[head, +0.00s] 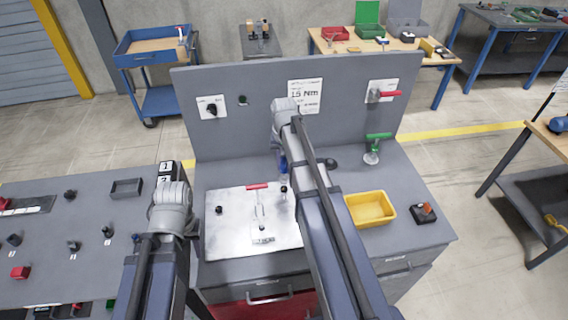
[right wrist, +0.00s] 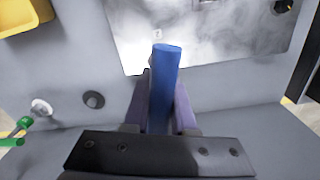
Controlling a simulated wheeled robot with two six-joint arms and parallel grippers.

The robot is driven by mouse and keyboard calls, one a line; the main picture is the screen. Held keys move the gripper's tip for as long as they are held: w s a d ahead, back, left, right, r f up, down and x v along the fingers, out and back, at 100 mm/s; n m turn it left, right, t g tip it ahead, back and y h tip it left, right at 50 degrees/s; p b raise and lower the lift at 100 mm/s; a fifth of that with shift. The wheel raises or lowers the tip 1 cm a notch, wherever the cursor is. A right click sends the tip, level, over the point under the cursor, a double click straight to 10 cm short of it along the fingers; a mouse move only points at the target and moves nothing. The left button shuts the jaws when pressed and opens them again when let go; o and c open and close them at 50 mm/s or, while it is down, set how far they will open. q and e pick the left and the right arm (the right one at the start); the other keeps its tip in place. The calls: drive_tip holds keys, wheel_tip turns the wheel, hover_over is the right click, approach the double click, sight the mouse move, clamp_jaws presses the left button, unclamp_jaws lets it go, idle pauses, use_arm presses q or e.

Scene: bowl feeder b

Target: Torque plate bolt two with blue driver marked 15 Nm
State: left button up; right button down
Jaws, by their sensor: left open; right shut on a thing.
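The blue driver (right wrist: 166,75) stands between the two fingers of my right gripper (right wrist: 163,100), which is shut on it. In the head view its blue shows just below my right wrist (head: 283,163), and my arm hides most of it. No 15 Nm mark is readable on the driver. The metal plate (head: 232,232) lies on the bench with dark bolts (head: 219,210) and (head: 284,189) and a red-handled clamp (head: 257,187). The driver appears above the bench beside the plate's edge; contact cannot be told. My left gripper (head: 168,185) is at the plate's left, its fingers hidden.
A sign reading 15 Nm (head: 305,95) is on the back panel. A yellow bin (head: 370,209), a green-handled clamp (head: 375,148) and a button box (head: 425,212) stand at right.

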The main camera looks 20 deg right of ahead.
sight(284, 175)
drive_tip(key=shift+f+b, duration=1.75)
drive_tip(key=shift+f, duration=0.3)
drive_tip(key=shift+f+b, duration=0.85)
drive_tip(key=shift+b, duration=0.05)
drive_tip(key=shift+m, duration=1.3)
drive_tip(key=shift+m, duration=1.2)
drive_tip(key=shift+m, duration=1.2)
